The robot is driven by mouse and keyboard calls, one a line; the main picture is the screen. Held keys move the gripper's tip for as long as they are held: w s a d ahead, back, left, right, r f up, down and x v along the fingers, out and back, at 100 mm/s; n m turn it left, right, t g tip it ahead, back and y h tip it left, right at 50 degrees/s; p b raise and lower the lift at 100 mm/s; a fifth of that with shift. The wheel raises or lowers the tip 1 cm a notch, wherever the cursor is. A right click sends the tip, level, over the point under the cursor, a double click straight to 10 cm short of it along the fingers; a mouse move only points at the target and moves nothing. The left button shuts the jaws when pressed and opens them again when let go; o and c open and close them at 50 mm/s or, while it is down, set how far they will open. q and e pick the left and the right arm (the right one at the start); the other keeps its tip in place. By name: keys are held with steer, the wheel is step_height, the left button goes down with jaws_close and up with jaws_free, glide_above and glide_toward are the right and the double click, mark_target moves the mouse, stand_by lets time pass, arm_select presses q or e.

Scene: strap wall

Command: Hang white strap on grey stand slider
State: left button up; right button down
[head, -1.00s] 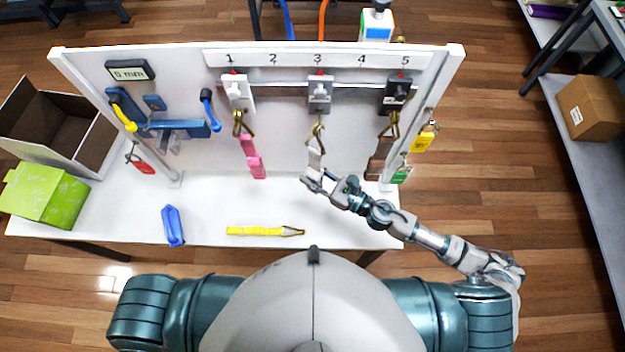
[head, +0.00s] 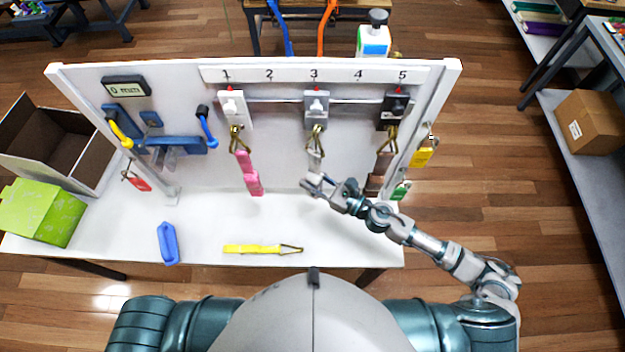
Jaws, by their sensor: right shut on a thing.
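The grey slider (head: 316,105) sits on the rail under number 3 of the white stand board. A brass hook (head: 316,138) is at its lower end, with the white strap (head: 316,161) below it. I cannot tell at this size whether the hook is seated on the slider or only in front of it. My right gripper (head: 311,184) is shut on the lower end of the white strap, and its fingers partly cover it. My left gripper is not in view.
A pink strap (head: 249,174) hangs under the white slider (head: 232,106), and a brown strap (head: 379,172) under the black slider (head: 393,108). A yellow strap (head: 252,249) and a blue object (head: 168,243) lie on the table. A green box (head: 42,213) stands at the left.

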steer(key=shift+f, duration=0.15)
steer(key=c, duration=0.7)
jaws_free()
steer(key=shift+a, duration=0.1)
steer(key=shift+s+d, duration=0.15)
steer(key=shift+d, duration=0.05)
steer(key=v, duration=1.1)
steer(key=shift+d, duration=0.3)
steer(key=shift+s, duration=0.1)
